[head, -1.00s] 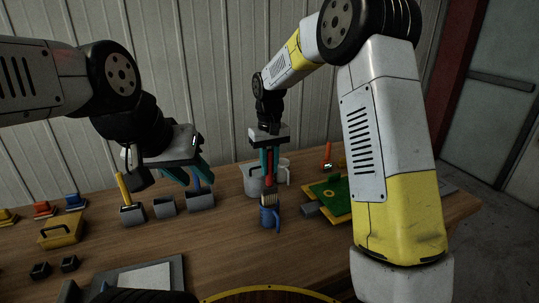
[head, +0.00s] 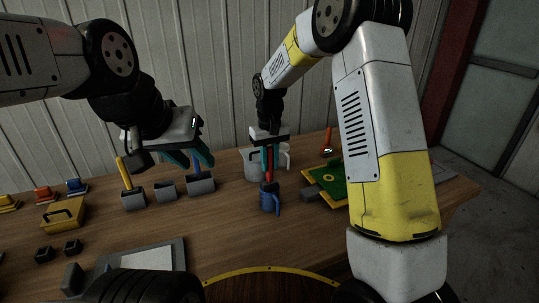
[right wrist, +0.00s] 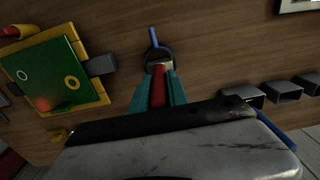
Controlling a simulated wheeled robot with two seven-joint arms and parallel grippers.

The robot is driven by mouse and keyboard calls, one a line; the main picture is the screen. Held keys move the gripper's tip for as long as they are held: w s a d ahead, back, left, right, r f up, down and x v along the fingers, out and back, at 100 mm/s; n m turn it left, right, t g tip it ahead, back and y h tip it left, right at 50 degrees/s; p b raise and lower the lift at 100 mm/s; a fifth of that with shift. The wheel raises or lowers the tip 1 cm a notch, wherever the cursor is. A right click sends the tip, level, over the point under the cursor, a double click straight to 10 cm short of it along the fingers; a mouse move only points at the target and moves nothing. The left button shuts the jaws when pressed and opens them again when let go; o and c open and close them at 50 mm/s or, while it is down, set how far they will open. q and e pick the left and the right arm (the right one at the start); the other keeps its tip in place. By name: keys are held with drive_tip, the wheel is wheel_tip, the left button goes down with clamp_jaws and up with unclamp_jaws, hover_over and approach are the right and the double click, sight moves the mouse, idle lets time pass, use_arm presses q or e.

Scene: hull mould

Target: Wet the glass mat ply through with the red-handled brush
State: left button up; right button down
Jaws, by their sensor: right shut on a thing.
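My right gripper (head: 267,158) is shut on the red-handled brush (head: 269,172), which points down. The brush's lower end is inside a blue mug (head: 268,201), so its bristles are hidden in the head view. In the right wrist view the red handle (right wrist: 158,91) is between the teal fingers, and the tip reaches into the mug's dark opening. My left gripper (head: 188,158) hangs open and empty above the grey holders. A pale sheet (head: 150,260) lies on a grey plate at the front left; I cannot tell whether it is the glass mat ply.
Grey holders (head: 168,192) stand left of the mug, one with a yellow-handled tool (head: 122,169). A grey pot (head: 252,166) stands behind the mug. A green board with yellow edges (head: 335,190) lies at the right. A yellow case (head: 63,215) and small black blocks are at the left.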

sight(269, 147)
drive_tip(key=shift+r, duration=0.1)
idle(0.4)
drive_tip(key=shift+r, duration=4.05)
drive_tip(key=shift+r, duration=1.45)
